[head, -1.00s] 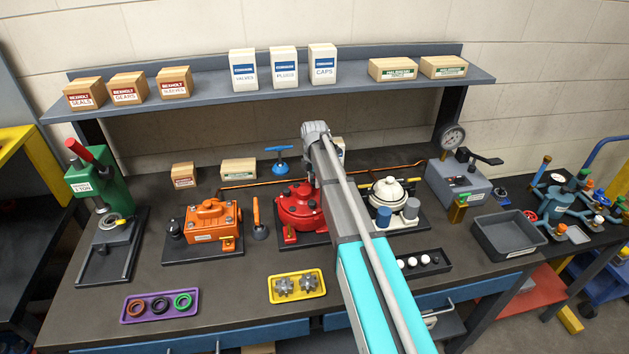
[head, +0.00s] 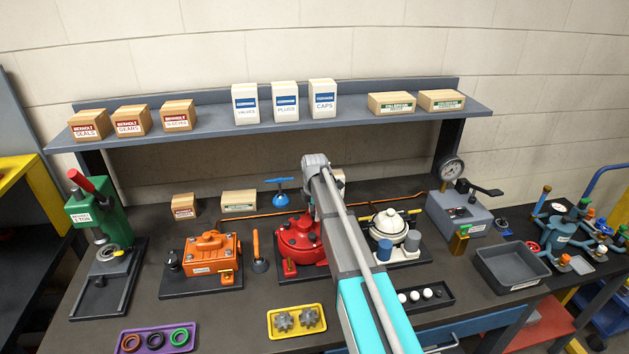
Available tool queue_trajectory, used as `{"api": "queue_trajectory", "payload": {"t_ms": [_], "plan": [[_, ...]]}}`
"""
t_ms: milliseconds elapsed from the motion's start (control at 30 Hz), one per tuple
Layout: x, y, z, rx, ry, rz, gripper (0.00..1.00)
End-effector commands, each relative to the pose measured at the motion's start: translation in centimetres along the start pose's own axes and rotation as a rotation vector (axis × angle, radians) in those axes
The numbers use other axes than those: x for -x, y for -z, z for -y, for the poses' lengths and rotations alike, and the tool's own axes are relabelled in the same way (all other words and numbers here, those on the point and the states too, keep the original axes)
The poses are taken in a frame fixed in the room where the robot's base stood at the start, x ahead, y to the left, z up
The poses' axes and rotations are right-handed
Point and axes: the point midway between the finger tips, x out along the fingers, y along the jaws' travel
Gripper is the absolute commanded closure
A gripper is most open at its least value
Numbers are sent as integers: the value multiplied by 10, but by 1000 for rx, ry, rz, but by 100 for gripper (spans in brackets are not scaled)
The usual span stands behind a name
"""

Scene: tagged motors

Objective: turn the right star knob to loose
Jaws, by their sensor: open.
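I cannot clearly pick out a star knob in the head view. A red round motor housing (head: 298,240) stands on a dark base at mid bench, its right side partly behind my arm. An orange motor (head: 208,253) stands to its left and a cream-domed unit (head: 388,225) to its right. My arm reaches from the bottom over the bench, its grey end joint above and just right of the red housing. My gripper's fingers do not show; the arm hides that area.
A yellow tray (head: 270,333) with two grey gears and a purple tray (head: 122,348) with rings lie in front. A green press (head: 93,213) stands left. A gauge unit (head: 458,215) and an empty grey bin (head: 486,268) stand right. A boxed shelf (head: 220,120) spans the back.

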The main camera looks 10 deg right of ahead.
Motion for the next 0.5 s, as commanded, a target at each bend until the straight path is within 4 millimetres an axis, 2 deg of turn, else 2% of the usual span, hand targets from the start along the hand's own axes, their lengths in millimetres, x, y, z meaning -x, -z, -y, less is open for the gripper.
{"api": "queue_trajectory", "payload": {"t_ms": [500], "plan": [[0,0,0,-345,0,0,47]]}}
